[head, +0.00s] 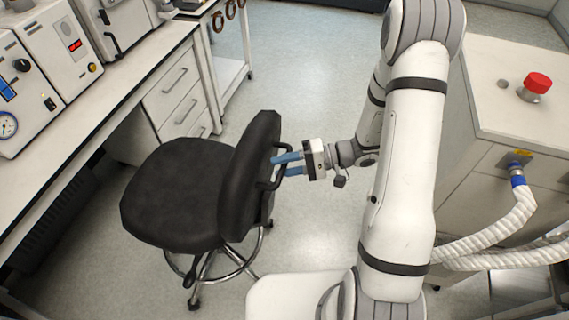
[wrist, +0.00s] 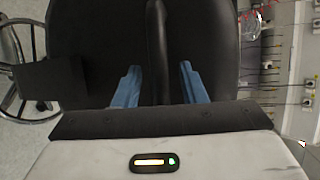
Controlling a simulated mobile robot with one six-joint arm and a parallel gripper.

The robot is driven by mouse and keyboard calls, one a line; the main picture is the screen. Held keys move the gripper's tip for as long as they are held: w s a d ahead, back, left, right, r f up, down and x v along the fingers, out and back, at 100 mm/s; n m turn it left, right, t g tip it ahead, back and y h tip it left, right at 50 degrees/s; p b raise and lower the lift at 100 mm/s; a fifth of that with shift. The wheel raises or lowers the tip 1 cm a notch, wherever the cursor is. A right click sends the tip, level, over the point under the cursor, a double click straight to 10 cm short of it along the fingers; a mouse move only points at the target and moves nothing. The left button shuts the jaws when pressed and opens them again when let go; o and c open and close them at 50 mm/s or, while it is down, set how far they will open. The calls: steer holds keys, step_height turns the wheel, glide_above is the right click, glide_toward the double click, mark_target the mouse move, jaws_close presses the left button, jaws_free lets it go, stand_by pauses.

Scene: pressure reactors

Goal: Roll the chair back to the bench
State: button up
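The black chair (head: 170,190) stands upright on its ringed base in front of the bench (head: 125,85). Its seat faces the bench and its backrest (head: 240,185) is toward my arm. A dark handle bar is on the rear of the backrest; it shows upright in the wrist view (wrist: 156,45). My gripper (head: 275,165) is at the backrest's rear, with its blue fingers either side of the bar. The wrist view shows gaps between the bar and both fingers of the gripper (wrist: 159,75), so it is open. The finger ends are partly hidden in the head view.
Drawers (head: 180,95) are under the bench, beside an open knee space. Instruments (head: 35,75) stand on the bench. A cabinet with a red button (head: 537,82) and white hoses (head: 490,230) is at right. Clear floor (head: 300,75) lies beyond the chair.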

jaws_close()
stand_by(0.3)
stand_by(0.3)
